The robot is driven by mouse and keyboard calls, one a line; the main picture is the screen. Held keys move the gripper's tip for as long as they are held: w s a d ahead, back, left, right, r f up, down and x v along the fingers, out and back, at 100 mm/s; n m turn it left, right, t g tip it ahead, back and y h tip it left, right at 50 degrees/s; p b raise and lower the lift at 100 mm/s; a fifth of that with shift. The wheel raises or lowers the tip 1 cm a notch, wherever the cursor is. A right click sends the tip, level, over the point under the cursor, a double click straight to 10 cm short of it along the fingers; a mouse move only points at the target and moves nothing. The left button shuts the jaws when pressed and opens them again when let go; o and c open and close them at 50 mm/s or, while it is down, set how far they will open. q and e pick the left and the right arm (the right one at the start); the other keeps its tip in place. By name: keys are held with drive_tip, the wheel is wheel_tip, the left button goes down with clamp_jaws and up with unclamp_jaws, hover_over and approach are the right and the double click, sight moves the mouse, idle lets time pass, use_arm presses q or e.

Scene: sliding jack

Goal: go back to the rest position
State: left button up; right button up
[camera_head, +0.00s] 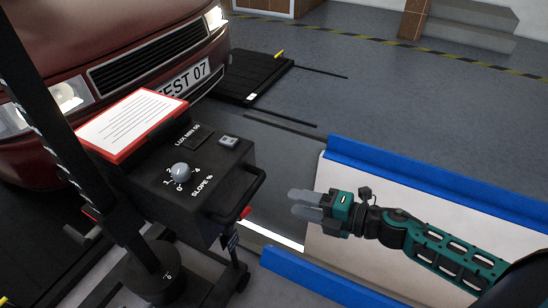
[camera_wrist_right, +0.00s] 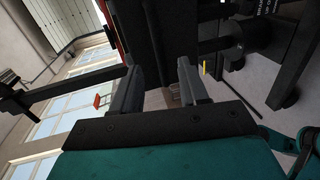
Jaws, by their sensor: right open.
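My right gripper (camera_head: 303,204) is open and empty, to the right of the black tester box (camera_head: 215,170) and apart from it in the head view. The teal right arm reaches in from the lower right. In the right wrist view its two grey fingers (camera_wrist_right: 160,85) stand apart, with dark parts of the equipment behind them. My left gripper is not in view.
The box has a grey knob (camera_head: 181,171), a red-framed sheet (camera_head: 130,122) and a black handle (camera_head: 246,192). A dark red car (camera_head: 60,35) stands behind it. Blue rails (camera_head: 430,175) edge a pale platform (camera_head: 385,272) under my arm. Grey floor lies open beyond.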

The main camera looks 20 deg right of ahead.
drive_tip(key=shift+a, duration=0.1)
drive_tip(key=s+a+f+m+g+h, duration=0.1)
drive_tip(key=s+a+f+m+h, duration=0.2)
drive_tip(key=m, duration=0.9)
drive_tip(key=s+a+f+m+h, duration=0.2)
drive_tip(key=s+a+m+h, duration=0.3)
drive_tip(key=m, duration=0.6)
use_arm(q)
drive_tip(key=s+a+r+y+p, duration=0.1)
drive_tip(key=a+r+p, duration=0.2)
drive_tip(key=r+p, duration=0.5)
drive_tip(key=p, duration=0.5)
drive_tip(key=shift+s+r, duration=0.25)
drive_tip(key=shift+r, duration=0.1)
use_arm(e)
wheel_tip(320, 180, up, 9)
drive_tip(key=d, duration=0.2)
drive_tip(key=shift+d, duration=0.2)
drive_tip(key=shift+s+f, duration=0.1)
drive_tip(key=shift+f, duration=0.05)
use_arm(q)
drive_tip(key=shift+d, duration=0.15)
